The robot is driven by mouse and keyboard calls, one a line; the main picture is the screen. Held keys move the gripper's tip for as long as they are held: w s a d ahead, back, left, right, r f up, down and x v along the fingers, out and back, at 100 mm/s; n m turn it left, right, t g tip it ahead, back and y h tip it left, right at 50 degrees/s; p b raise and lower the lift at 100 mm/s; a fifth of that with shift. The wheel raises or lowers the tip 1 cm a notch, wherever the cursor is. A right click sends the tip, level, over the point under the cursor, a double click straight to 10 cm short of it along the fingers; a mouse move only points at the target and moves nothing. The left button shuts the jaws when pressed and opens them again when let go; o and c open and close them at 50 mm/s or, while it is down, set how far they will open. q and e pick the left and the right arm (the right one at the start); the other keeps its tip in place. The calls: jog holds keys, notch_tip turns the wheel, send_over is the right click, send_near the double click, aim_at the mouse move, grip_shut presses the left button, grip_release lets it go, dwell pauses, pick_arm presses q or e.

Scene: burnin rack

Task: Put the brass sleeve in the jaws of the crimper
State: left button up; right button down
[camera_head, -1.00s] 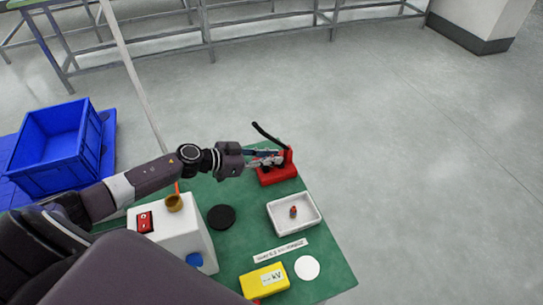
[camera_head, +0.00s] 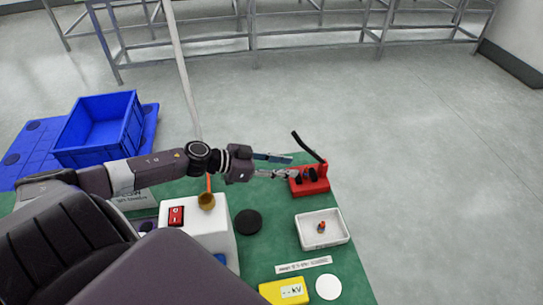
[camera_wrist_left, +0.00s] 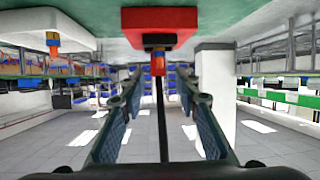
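The crimper (camera_head: 318,187) is a red block with dark jaws and a raised black lever, at the far right edge of the green mat. In the left wrist view the crimper (camera_wrist_left: 160,20) hangs from the top, as that view is upside down. A small orange-brass piece (camera_wrist_left: 158,62), apparently the brass sleeve, shows at its dark jaws; the exact seating is unclear. My left gripper (camera_head: 289,166) is open beside the crimper, its fingers (camera_wrist_left: 159,76) spread with clear space either side of the piece. My right gripper is not in view.
A white tray (camera_head: 342,239) with a small orange-red piece (camera_head: 321,227) stands nearer, beside a black disc (camera_head: 248,222). A white box with a red switch (camera_head: 176,215), yellow kV box (camera_head: 284,292), white disc (camera_head: 328,286) and label strip (camera_head: 304,264) are nearby. A blue crate (camera_head: 100,125) stands left.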

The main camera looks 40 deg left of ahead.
pick_arm(q)
jog(key=shift+v, duration=2.4)
